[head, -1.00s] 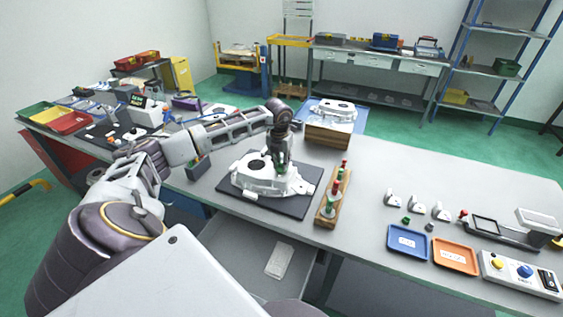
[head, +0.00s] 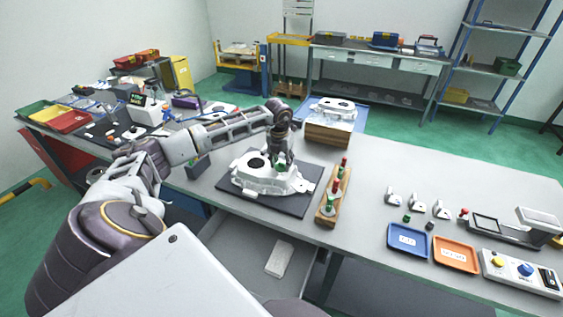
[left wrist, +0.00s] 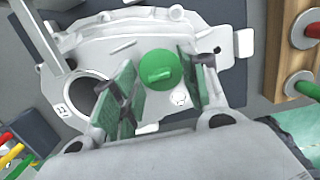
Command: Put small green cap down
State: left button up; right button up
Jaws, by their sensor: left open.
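The small green cap (left wrist: 160,70) shows in the left wrist view as a round green disc with a raised grip bar. It sits over the white casting (left wrist: 120,42), between my left gripper's fingers. My left gripper (left wrist: 160,88) is open, with a gap visible on each side of the cap. In the head view the left gripper (head: 282,166) points down over the casting (head: 252,180), which lies on a dark mat (head: 290,207). The cap is hard to make out there. My right gripper is out of view.
A wooden rack with red and green pieces (head: 326,217) stands right of the mat. A wooden box (head: 328,134) stands behind. Blue (head: 407,254) and orange (head: 455,268) trays lie to the right. The table between rack and back edge is clear.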

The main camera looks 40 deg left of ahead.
aim_at(280, 169)
pick_arm(q)
jog(key=shift+r, duration=0.15)
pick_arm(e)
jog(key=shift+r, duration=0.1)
pick_arm(q)
jog(key=shift+r, duration=0.15)
notch_tip(280, 169, up, 12)
jog(key=s+b, duration=0.1)
jog(key=shift+s+d, duration=0.2)
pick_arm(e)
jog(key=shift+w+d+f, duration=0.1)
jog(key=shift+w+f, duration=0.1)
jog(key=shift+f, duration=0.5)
